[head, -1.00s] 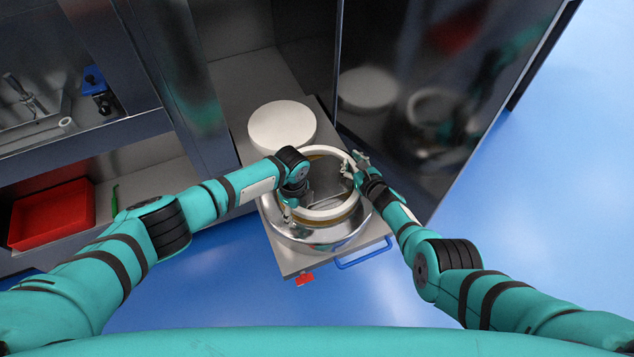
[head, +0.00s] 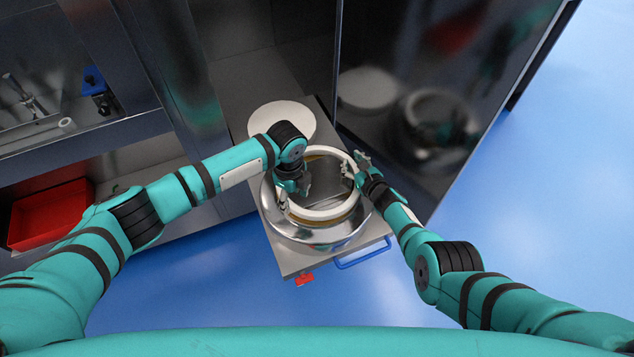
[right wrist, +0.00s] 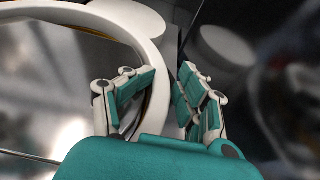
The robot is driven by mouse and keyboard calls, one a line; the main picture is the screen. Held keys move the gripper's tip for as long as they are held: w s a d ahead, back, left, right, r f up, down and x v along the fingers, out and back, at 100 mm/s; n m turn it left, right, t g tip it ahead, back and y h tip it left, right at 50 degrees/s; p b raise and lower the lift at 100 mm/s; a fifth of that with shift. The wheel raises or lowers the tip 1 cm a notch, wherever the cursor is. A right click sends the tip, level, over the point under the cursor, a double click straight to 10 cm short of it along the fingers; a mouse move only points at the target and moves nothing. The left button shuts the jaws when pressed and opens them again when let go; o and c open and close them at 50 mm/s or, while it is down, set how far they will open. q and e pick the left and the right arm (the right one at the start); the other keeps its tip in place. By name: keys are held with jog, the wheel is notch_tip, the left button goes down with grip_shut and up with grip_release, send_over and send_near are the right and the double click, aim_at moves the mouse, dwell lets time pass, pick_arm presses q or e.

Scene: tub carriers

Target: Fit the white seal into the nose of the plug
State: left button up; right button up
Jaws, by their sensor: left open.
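The white seal (head: 325,213) is a ring lying over the round top of the shiny steel plug (head: 318,236), with a brownish band showing just beneath it. Whether it is fully seated I cannot tell. My left gripper (head: 303,188) is open and empty, over the left part of the ring's opening; the arm hides part of the ring there. My right gripper (head: 356,164) is at the ring's right rim. In the right wrist view its fingers (right wrist: 168,80) stand apart on either side of the seal (right wrist: 153,58), with a dark gap on the outer side.
The plug stands on a grey cart (head: 290,264) with a blue handle (head: 362,255) and a red tab (head: 304,279). A white round disc (head: 280,116) lies behind it. A dark glossy panel (head: 440,110) is close on the right; shelves with a red bin (head: 48,215) stand left.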

jog(key=shift+s+d+f+g, duration=0.15)
jog(key=shift+s+d+f, duration=0.25)
jog(key=shift+f, duration=0.2)
jog(key=shift+s+d+f+g, duration=0.15)
jog(key=shift+s+d+f, duration=0.15)
jog(key=shift+s+f, duration=0.25)
jog(key=shift+s+d+r, duration=0.15)
jog(key=shift+s+r, duration=0.05)
jog(key=shift+s, duration=0.1)
pick_arm(q)
jog(key=shift+w+f, duration=0.15)
jog(key=shift+w, duration=0.05)
pick_arm(e)
jog(key=shift+s+r, duration=0.2)
jog(key=shift+s, duration=0.05)
pick_arm(q)
jog(key=shift+d, duration=0.15)
pick_arm(e)
jog(key=s+r, duration=0.1)
jog(key=s+d+r, duration=0.1)
jog(key=s+r, duration=0.1)
jog(key=shift+s+d+r, duration=0.15)
jog(key=shift+s+r, duration=0.3)
jog(key=shift+r, duration=0.1)
